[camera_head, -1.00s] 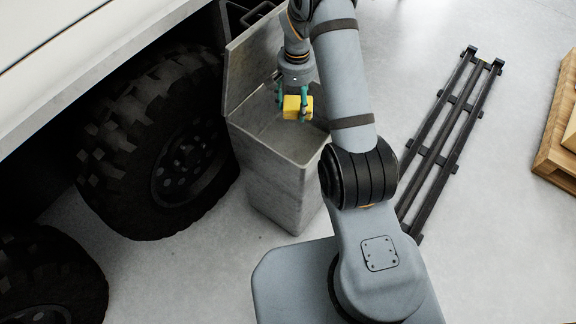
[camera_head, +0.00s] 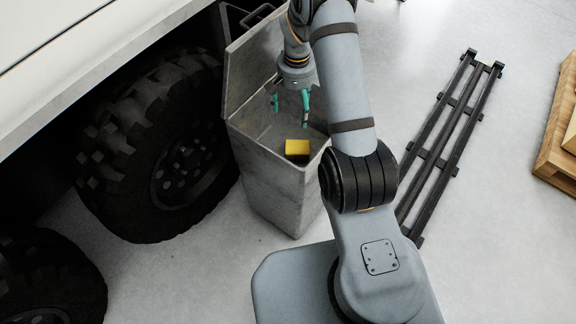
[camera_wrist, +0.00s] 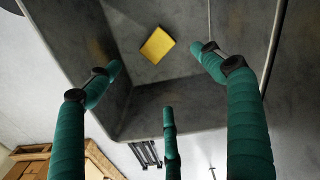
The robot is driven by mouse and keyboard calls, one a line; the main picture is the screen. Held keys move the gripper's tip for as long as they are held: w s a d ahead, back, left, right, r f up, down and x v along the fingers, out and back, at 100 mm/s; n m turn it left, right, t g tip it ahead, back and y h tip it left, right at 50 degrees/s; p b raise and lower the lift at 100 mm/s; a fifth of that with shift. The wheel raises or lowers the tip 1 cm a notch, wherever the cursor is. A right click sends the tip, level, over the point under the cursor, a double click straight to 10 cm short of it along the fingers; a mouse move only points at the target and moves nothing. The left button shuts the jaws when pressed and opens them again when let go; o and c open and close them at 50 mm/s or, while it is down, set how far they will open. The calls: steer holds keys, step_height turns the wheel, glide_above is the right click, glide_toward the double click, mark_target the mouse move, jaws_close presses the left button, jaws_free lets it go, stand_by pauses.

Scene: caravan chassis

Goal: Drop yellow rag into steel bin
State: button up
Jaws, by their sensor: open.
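The yellow rag (camera_head: 297,149) is a small folded block, apart from my gripper and within the opening of the steel bin (camera_head: 268,187). In the wrist view the rag (camera_wrist: 157,44) shows against the grey inside of the bin (camera_wrist: 190,97); I cannot tell whether it is falling or resting. The bin is a tall grey box with a raised back panel. My gripper (camera_head: 290,101) is open and empty above the bin's opening, with green fingers spread. The fingers (camera_wrist: 155,90) also show in the wrist view, with nothing between them.
A vehicle with large black tyres (camera_head: 165,150) stands close to the bin's left. A dark metal frame (camera_head: 445,145) lies on the floor to the right. A wooden pallet (camera_head: 557,150) is at the far right. The floor between them is clear.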

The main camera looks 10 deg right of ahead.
step_height(320, 180, up, 8)
steer(key=shift+f, duration=0.25)
step_height(320, 180, down, 7)
step_height(320, 180, up, 6)
steer(key=p, duration=0.4)
steer(key=shift+f, duration=0.25)
stand_by(0.4)
